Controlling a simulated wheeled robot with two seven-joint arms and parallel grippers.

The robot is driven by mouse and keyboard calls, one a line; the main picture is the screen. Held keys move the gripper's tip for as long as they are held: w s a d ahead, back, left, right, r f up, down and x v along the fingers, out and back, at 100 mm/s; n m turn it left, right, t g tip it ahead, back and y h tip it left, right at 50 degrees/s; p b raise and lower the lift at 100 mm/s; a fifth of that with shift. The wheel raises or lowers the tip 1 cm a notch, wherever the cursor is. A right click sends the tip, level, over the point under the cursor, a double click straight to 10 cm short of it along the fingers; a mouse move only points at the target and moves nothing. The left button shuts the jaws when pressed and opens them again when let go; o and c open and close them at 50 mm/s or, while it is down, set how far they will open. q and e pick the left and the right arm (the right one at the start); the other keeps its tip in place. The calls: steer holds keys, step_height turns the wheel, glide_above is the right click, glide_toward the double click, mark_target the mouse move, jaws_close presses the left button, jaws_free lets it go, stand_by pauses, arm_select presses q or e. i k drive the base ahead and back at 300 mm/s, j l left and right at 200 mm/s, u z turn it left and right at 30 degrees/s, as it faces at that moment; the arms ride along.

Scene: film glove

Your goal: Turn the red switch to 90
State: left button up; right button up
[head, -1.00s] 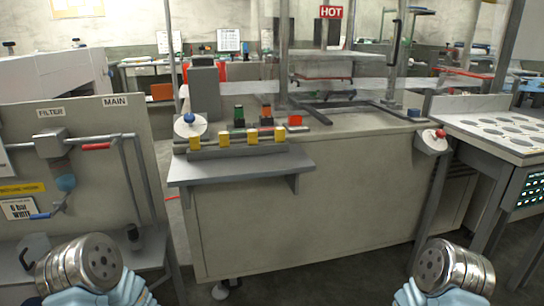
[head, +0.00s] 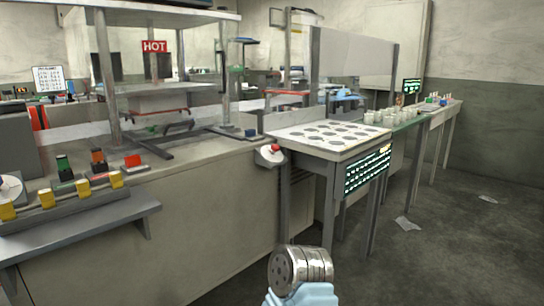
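A small red knob (head: 276,148) sits on a round white dial (head: 266,158) at the front right corner of the grey machine, beside the table with round holes. The marks on the dial are too small to read. A part of my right arm (head: 300,268), a metal joint with light blue below it, shows at the bottom middle, in front of and below the dial and well apart from it. The fingers of my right gripper do not show. My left gripper is out of view.
The grey machine (head: 190,215) has a ledge with yellow knobs (head: 46,198) and a red block-shaped button (head: 133,160) at left. The table with round holes (head: 335,140) stands right of the dial. Floor (head: 440,255) at right is mostly clear, with scattered paper.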

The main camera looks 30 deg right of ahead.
mark_target(274, 147)
steer(key=l, duration=0.45)
steer(key=i+l+z, duration=0.15)
steer(key=l, duration=0.75)
steer(key=i+l+z, duration=0.1)
steer(key=l, duration=0.3)
steer(key=i, duration=0.05)
